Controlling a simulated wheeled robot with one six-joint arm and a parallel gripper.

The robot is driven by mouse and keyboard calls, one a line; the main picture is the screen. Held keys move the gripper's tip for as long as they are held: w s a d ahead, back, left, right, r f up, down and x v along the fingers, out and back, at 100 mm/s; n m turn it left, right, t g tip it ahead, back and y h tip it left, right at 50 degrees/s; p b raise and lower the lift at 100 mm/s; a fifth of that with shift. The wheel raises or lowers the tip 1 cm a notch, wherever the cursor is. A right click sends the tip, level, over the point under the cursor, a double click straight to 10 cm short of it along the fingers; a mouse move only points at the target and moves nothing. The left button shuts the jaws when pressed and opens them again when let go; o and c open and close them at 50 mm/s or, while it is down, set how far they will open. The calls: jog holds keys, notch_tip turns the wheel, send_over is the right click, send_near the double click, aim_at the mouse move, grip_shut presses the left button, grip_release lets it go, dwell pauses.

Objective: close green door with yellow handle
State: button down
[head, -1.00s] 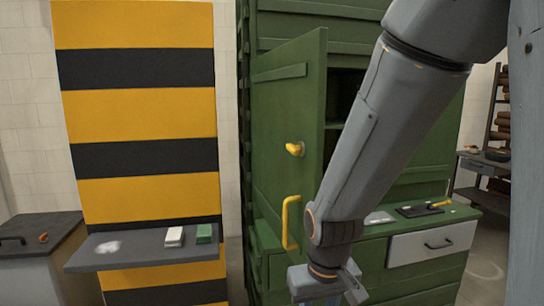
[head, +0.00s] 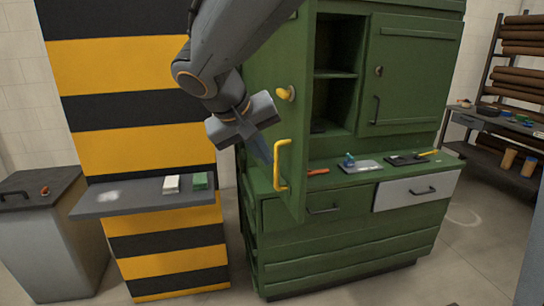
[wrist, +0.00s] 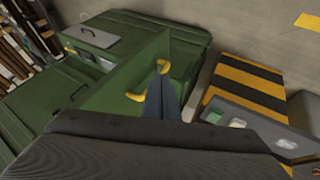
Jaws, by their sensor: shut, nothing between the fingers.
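The green door (head: 268,110) of the green cabinet (head: 345,228) stands open, swung out toward the left. It carries a yellow handle (head: 281,165) low near its free edge and a yellow knob (head: 287,93) above. My gripper (head: 266,156) is shut and empty, just left of the yellow handle in the head view; whether it touches the door or handle I cannot tell.
A yellow-and-black striped panel (head: 120,60) with a grey shelf (head: 120,202) stands left of the door. The shelf holds a white block (head: 171,184) and a green block (head: 200,181). A grey bin (head: 40,240) stands further left. Small items lie on the cabinet's ledge.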

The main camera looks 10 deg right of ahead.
jog(key=p, duration=0.2)
send_near(296, 178)
notch_tip(296, 178, down, 4)
jog(key=w+a, duration=0.2)
jog(key=shift+s+d+r+p, duration=0.15)
jog(key=shift+d+p, duration=0.8)
jog(key=shift+d, duration=0.95)
jog(key=shift+d, duration=0.1)
